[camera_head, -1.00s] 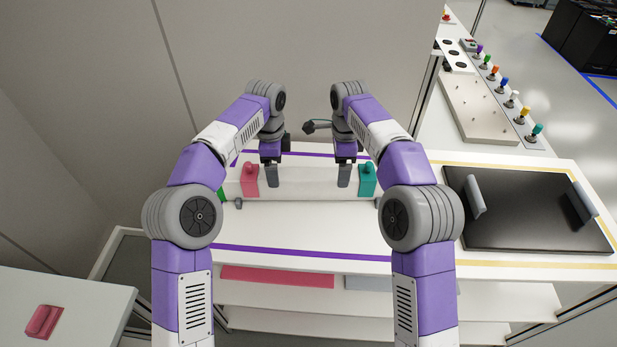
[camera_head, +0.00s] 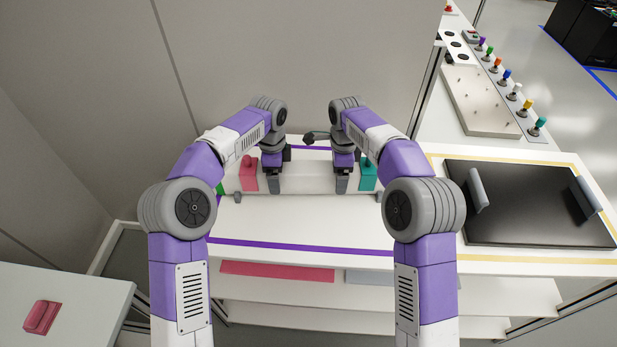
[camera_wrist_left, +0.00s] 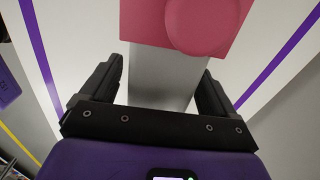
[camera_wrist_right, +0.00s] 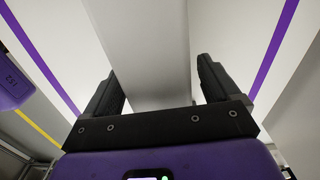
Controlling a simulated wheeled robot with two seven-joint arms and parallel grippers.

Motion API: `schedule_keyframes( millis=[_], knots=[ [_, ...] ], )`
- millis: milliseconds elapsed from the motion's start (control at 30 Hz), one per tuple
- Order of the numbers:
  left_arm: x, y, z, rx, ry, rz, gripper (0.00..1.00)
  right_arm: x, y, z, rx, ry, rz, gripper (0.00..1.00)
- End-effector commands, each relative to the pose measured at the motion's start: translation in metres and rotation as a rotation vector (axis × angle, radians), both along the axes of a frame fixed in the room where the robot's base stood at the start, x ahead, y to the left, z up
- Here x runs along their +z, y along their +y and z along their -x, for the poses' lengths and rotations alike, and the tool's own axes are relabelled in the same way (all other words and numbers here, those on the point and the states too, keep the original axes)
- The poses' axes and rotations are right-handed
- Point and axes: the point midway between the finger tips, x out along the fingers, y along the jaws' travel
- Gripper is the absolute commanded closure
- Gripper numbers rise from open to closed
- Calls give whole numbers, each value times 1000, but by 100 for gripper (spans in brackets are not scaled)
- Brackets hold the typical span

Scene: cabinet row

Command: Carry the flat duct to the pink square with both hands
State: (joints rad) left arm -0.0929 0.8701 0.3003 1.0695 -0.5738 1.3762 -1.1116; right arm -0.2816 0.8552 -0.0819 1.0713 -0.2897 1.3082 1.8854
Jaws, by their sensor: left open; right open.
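The flat duct (camera_head: 308,181) is a long, pale grey-white box lying across the white table, with a pink block (camera_head: 248,174) near its left end and a teal block (camera_head: 368,175) near its right end. My left gripper (camera_head: 273,186) is open over the duct, just right of the pink block. In the left wrist view the duct (camera_wrist_left: 165,82) lies between its fingers. My right gripper (camera_head: 342,186) is open just left of the teal block. In the right wrist view the duct (camera_wrist_right: 150,55) runs between its fingers.
Purple tape (camera_head: 300,249) lines the table. A black panel with grey handles (camera_head: 525,215) lies at right. A pink raised piece (camera_head: 42,317) is on a white surface (camera_head: 90,300) at lower left. The tabletop (camera_head: 300,222) before the duct is clear. A wall stands behind.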

Motion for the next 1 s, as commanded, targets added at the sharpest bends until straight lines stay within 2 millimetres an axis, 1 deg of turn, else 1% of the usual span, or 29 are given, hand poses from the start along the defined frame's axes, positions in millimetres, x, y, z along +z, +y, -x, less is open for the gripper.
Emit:
schedule_keyframes(
  millis=[33,167,433,467,900,1000],
  knots=[
    [-5,0,0,0,2,0,11,-5,0,0,-1,2,0,11],
    [-13,0,0,0,1,0,11,-12,0,0,0,0,-1,11],
    [-14,0,0,0,0,0,11,-13,0,0,0,0,-1,11],
    [-14,0,0,0,0,0,12,-13,0,0,1,0,-1,12],
    [-13,0,0,0,0,0,80,-13,0,0,1,0,0,80],
    [-13,0,0,0,0,0,93,-13,0,0,1,0,0,93]
  ],
)
